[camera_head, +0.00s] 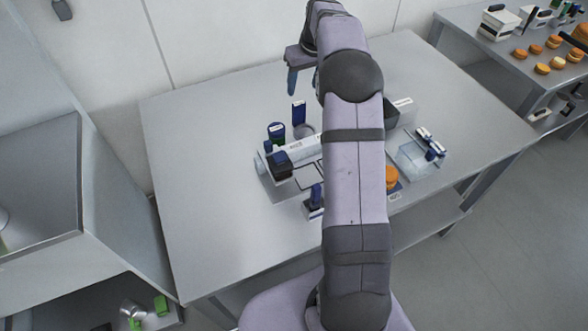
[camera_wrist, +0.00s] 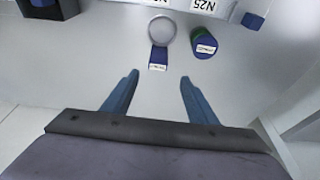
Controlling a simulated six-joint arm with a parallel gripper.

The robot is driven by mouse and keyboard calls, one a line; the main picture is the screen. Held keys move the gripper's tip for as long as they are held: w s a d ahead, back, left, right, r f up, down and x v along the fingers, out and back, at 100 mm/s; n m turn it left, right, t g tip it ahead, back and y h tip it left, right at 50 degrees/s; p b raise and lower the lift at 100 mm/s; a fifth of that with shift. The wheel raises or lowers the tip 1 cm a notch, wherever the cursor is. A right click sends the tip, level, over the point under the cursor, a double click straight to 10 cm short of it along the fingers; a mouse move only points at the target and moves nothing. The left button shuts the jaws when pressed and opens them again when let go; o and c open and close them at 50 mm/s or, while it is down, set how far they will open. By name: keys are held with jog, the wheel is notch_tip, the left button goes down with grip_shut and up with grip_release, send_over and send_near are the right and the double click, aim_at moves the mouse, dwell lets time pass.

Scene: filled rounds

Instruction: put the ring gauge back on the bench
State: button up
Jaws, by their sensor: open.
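A grey round piece with a blue labelled handle, which looks like the ring gauge (camera_wrist: 158,55), is on the bench (camera_wrist: 110,45) just beyond my fingertips in the wrist view. In the head view, the ring gauge (camera_head: 299,113) is behind the white labelled strip. I cannot tell whether the round part is hollow. My gripper (camera_wrist: 159,77) is open, with nothing between its blue fingers, and its fingers are apart from the handle. In the head view, my gripper (camera_head: 291,82) is above the back of the bench.
A green and blue cylinder (camera_wrist: 204,44) stands close to the right of the ring gauge. A white strip marked N25 (camera_wrist: 208,5) lies beyond. A dark block (camera_head: 281,165) and a clear tray (camera_head: 415,157) are on the bench. Its left side is clear.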

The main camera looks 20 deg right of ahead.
jog(key=shift+g, duration=0.9)
jog(key=s+a, duration=0.4)
jog(key=s, duration=0.1)
jog(key=s+a+f, duration=0.1)
jog(key=s+a, duration=0.9)
jog(key=shift+f, duration=0.3)
jog(key=s+a+f, duration=0.2)
jog(key=s+a, duration=0.1)
jog(key=s, duration=0.6)
jog(key=s+a+f+g, duration=0.1)
jog(key=s+a+f, duration=0.2)
jog(key=s, duration=0.7)
jog(key=shift+s+f+g, duration=0.15)
jog(key=shift+s+g, duration=0.1)
jog(key=shift+g, duration=0.05)
